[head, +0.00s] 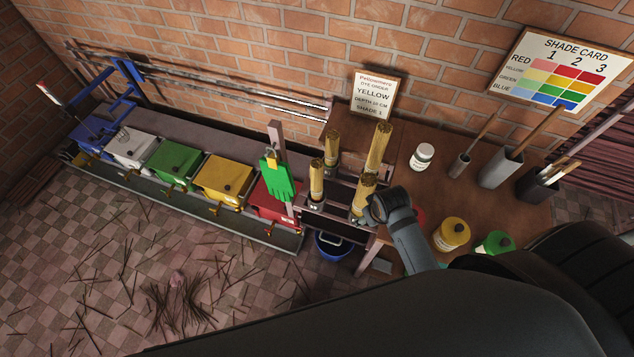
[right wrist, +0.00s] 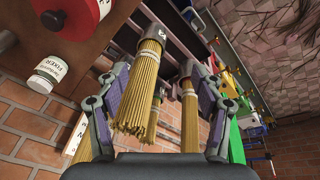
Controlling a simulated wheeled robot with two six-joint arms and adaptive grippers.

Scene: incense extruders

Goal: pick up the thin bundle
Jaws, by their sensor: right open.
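Several tan stick bundles stand upright in the rack on the bench. In the head view, two slimmer ones are at the left, a front one (head: 317,182) and a back one (head: 331,150). Two thicker ones are at the right, a back one (head: 378,150) and a front one (head: 364,190). My right gripper (head: 375,208) is beside the front right bundle and partly hides it. In the right wrist view the open right gripper (right wrist: 155,78) has a near bundle (right wrist: 142,90) between its fingers. A slimmer bundle (right wrist: 190,115) shows farther off, near the right finger. My left gripper is out of view.
A white bottle (head: 422,157) and a yellow jar (head: 452,235) stand on the bench right of the rack. Coloured bins, including a red one (head: 270,203), line the left.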

